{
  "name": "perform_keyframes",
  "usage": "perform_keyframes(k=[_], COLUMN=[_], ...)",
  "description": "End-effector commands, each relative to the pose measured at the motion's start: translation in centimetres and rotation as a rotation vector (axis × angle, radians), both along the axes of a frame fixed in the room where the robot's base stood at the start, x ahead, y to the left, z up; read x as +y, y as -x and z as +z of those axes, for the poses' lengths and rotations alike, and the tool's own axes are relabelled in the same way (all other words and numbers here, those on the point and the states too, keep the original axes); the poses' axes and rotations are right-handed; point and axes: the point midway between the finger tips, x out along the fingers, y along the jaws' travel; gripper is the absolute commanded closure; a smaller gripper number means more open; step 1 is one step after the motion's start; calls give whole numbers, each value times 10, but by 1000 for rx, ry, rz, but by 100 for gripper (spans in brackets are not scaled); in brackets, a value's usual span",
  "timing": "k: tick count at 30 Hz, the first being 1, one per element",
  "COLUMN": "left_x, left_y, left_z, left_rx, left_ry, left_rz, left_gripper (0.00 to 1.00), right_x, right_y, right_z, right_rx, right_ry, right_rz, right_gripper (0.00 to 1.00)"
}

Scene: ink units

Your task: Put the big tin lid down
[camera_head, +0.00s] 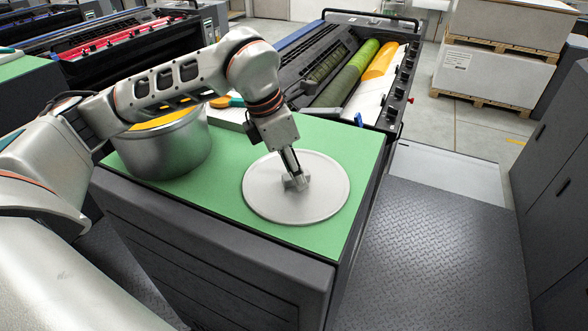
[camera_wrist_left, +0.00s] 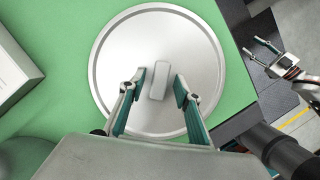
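The big tin lid (camera_head: 262,192) is a round grey metal disc with a raised bar handle in its middle. It lies flat on the green top (camera_head: 345,150) of a dark cabinet, to the right of the big tin. In the left wrist view the lid (camera_wrist_left: 112,50) shows whole behind my fingers. My left gripper (camera_wrist_left: 159,84) is open, its fingers on either side of the handle (camera_wrist_left: 158,80) with a gap on each side. My right gripper (camera_wrist_left: 253,46) shows small at the right of the left wrist view, its fingers apart and empty.
The big metal tin (camera_head: 165,153) with yellow ink stands on the green top at the left, under my left arm. A white tray or box (camera_wrist_left: 15,72) lies behind the lid. A printing press (camera_head: 360,75) with green and yellow rollers stands beyond the cabinet.

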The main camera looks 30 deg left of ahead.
Motion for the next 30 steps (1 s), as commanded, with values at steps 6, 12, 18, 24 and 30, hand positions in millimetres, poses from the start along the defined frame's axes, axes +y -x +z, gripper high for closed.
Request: perform_keyframes(k=[6,12,18,24,30], left_x=[2,10,18,23,24], left_y=[1,10,19,24,26], left_z=[14,51,88,111,117], left_rx=[-4,-7,-4,-1,0], left_ry=[0,0,0,0,0], left_rz=[0,2,2,0,1], left_gripper=[67,67,67,67,67], right_x=[0,0,0,0,0], right_y=[-1,-2,-1,0,0], right_z=[4,2,1,-1,-2], right_rx=[-5,-7,-6,-2,0], right_ry=[-1,-2,-1,-1,0], right_rz=[0,0,0,0,0], right_gripper=[60,60,60,60,60])
